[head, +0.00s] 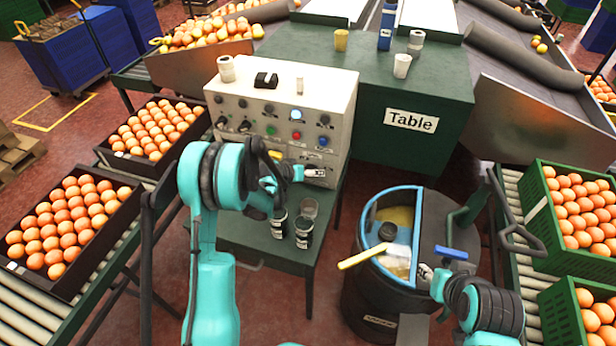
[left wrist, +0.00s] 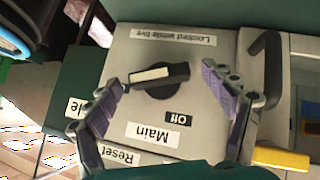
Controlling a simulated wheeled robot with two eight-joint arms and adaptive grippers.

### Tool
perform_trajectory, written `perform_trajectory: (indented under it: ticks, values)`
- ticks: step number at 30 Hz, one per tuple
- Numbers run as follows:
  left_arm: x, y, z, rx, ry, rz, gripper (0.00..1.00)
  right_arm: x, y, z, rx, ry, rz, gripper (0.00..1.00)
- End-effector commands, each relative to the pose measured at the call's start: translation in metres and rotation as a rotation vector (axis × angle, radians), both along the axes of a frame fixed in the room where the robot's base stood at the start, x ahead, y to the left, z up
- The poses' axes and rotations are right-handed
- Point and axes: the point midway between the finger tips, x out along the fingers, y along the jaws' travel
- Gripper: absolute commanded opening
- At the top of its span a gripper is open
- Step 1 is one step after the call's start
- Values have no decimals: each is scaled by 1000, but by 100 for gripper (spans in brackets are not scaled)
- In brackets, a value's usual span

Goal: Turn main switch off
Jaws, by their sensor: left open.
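The main switch is a black rotary knob (left wrist: 160,78) with a white bar, set on a grey panel (left wrist: 210,55). The bar lies nearly level in the left wrist view. My left gripper (left wrist: 170,88) is open, with one finger on each side of the knob and a gap to both. In the head view my left gripper (head: 296,173) is at the lower front of the white control box (head: 235,98); the knob is hidden there. My right gripper (head: 440,277) is beside the barrel; its jaws are unclear.
Several buttons and knobs sit above on the box. Dark cans (head: 303,232) stand on the green stand (head: 245,226) below. Orange crates on conveyors (head: 130,245) flank both sides.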

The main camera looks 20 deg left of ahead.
Motion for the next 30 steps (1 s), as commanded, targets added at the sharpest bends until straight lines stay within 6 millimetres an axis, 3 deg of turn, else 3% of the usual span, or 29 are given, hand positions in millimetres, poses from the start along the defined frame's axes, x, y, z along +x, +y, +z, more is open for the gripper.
perform_trajectory:
  ticks: [10, 11, 16, 30]
  values:
    - [5, -2, -4, 0, 0, 0, 83, 0, 0, -2, 0, 0, 0, 40]
    - [5, -2, -4, 0, 0, 0, 78, 0, 0, -2, 0, 0, 0, 40]
    - [4, -2, -4, 0, 0, 0, 33, 0, 0, -2, 0, 0, 0, 40]
    - [5, 0, -4, -73, 3, 1, 33, 0, 0, -2, 0, 0, 0, 40]
